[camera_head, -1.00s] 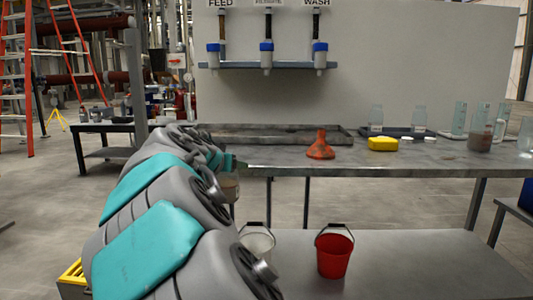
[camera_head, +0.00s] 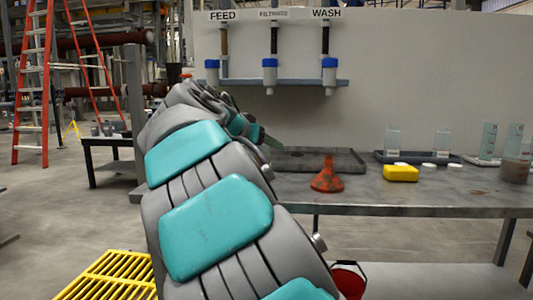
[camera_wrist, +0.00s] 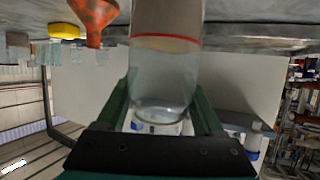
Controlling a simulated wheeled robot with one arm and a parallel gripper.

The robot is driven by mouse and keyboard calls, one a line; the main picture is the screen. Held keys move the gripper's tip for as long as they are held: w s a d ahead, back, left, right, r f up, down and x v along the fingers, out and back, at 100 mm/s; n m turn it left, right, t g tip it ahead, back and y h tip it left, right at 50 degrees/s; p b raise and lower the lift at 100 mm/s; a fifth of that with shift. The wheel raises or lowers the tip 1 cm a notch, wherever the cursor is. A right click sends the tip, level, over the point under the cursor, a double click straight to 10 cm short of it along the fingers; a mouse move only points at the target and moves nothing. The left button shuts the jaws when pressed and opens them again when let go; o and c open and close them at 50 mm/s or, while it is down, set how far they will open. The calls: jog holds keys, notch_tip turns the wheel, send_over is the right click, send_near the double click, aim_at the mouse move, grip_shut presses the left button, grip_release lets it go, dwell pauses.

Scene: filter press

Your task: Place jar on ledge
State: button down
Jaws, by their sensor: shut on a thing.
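A clear glass jar (camera_wrist: 165,85) with a red line and a brownish layer is between the fingers of my gripper (camera_wrist: 163,108) in the wrist view, which looks upside down. My gripper is shut on it. In the head view my gripper (camera_head: 264,137) is above the left part of the table; the jar is hidden there behind my arm. A grey ledge (camera_head: 300,82) runs along the pale wall below the FEED, FILTRATE and WASH labels. Blue-and-white fittings (camera_head: 329,74) hang at it.
An orange funnel (camera_head: 327,177), a yellow sponge (camera_head: 400,173) and several glass vessels stand on the metal table (camera_head: 430,195). A dark tray (camera_head: 310,160) lies at the back. A red bucket (camera_head: 347,280) sits beneath the table. An orange ladder (camera_head: 33,90) stands far left.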

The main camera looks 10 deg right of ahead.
jog(key=shift+w+d+f+p, duration=0.35)
jog(key=shift+w+f, duration=0.35)
jog(key=shift+w, duration=0.65)
jog(key=shift+w+d+f+p, duration=0.15)
jog(key=shift+w+d+f, duration=0.25)
jog(key=shift+w+f, duration=0.7)
jog(key=shift+w+d+f+p, duration=0.25)
jog(key=shift+w+d+f, duration=0.15)
jog(key=shift+w, duration=1.25)
grip_release()
jog(key=shift+r, duration=0.1)
jog(key=b+v, duration=0.1)
jog(key=v, duration=1.1)
